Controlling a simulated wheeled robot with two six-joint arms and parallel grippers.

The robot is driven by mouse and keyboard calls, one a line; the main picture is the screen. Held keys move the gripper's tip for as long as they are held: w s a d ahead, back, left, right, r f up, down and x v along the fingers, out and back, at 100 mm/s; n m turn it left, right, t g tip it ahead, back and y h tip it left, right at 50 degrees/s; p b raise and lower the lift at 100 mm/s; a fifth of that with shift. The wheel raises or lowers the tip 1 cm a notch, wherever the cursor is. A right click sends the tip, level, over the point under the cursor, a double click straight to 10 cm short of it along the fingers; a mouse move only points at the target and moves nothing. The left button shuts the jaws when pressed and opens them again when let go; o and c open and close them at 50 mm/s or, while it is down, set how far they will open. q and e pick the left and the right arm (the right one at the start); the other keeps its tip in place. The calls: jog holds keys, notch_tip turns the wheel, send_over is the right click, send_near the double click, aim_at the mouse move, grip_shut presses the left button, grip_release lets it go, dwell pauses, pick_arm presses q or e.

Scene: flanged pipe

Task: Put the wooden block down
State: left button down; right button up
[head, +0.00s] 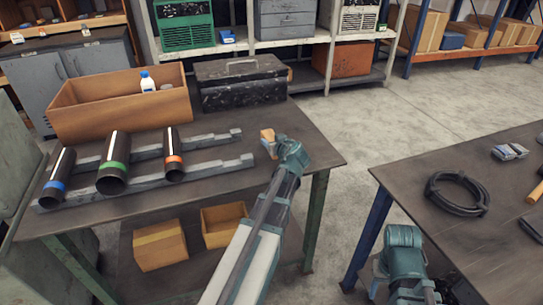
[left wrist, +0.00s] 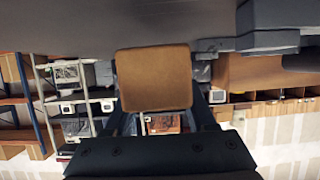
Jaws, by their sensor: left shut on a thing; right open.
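The wooden block (head: 267,137) is small and light brown, at the right side of the left table (head: 225,205) in the head view. My left gripper (head: 273,146) is shut on it, largely hidden behind my wrist. In the left wrist view the block (left wrist: 153,78) fills the middle, between the dark fingers, with the grey table surface (left wrist: 110,20) at the top of the upside-down picture. I cannot tell whether the block touches the table. My right gripper (head: 400,268) is open, low beside the right table; its fingers are not clearly seen.
Three dark pipes with blue, green (head: 113,168) and orange bands lie across grey rails (head: 150,182) left of the block. An open wooden box (head: 120,108) with a white bottle and a black toolbox (head: 240,82) stand behind. The right table holds a coiled cable (head: 457,193).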

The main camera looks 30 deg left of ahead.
pick_arm(q)
jog(key=shift+f+b, duration=1.9)
jog(key=shift+f, duration=0.05)
jog(key=shift+r, duration=0.15)
jog(key=shift+c, duration=1.1)
grip_release()
jog(key=shift+r, duration=0.15)
jog(key=p+v, duration=0.5)
jog(key=v, duration=0.7)
